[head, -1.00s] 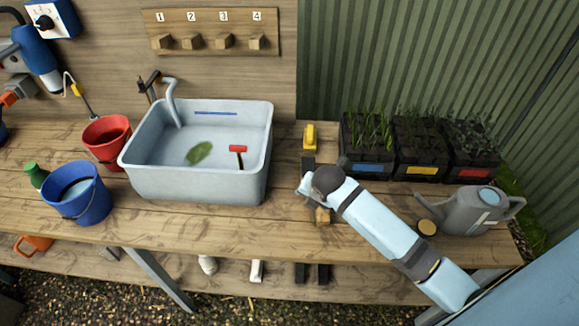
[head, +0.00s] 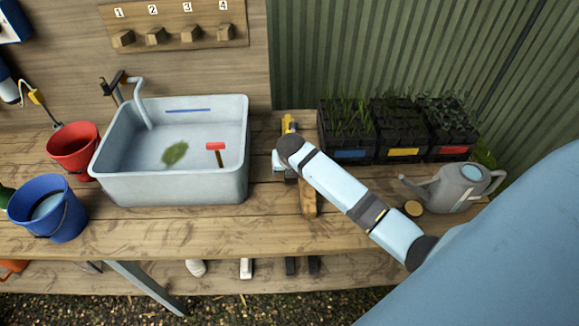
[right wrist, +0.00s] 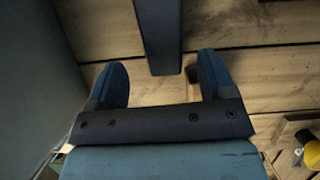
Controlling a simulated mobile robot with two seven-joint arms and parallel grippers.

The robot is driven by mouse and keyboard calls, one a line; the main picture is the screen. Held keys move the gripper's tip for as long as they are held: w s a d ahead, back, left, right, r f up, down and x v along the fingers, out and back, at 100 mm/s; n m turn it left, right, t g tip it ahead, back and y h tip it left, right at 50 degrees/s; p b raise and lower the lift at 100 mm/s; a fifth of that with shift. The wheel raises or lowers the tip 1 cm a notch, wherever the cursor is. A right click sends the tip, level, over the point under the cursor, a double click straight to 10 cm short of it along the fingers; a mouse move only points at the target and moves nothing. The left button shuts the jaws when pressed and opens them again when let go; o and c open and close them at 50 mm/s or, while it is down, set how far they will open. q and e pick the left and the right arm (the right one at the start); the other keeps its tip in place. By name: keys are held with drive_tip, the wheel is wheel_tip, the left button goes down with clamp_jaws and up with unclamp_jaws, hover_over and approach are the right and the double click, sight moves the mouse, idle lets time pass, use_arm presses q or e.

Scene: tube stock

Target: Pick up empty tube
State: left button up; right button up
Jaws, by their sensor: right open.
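A long dark bar (right wrist: 158,35) reaches down from the top of the right wrist view. Its near end lies between the fingertips of my right gripper (right wrist: 161,60), with a gap to each finger. The gripper is open and empty. I cannot tell if the bar is the empty tube, or whether it is hollow. In the head view my right arm's wrist hides the gripper, just right of the sink. No clearly recognisable tube shows there. My left gripper is not in view.
The grey sink (head: 170,188) stands close left of my right gripper. A wooden block (head: 308,198) and a yellow object (head: 289,124) are near the wrist. Black planters (head: 400,143) and a grey watering can (head: 452,188) stand to the right. Buckets are at left.

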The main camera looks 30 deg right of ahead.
drive_tip(key=x, duration=0.4)
drive_tip(key=shift+d+f, duration=0.25)
drive_tip(key=shift+f, duration=0.15)
drive_tip(key=shift+s, duration=0.1)
drive_tip(key=c, duration=1.1)
drive_tip(key=shift+o, duration=0.2)
drive_tip(key=shift+r, duration=0.1)
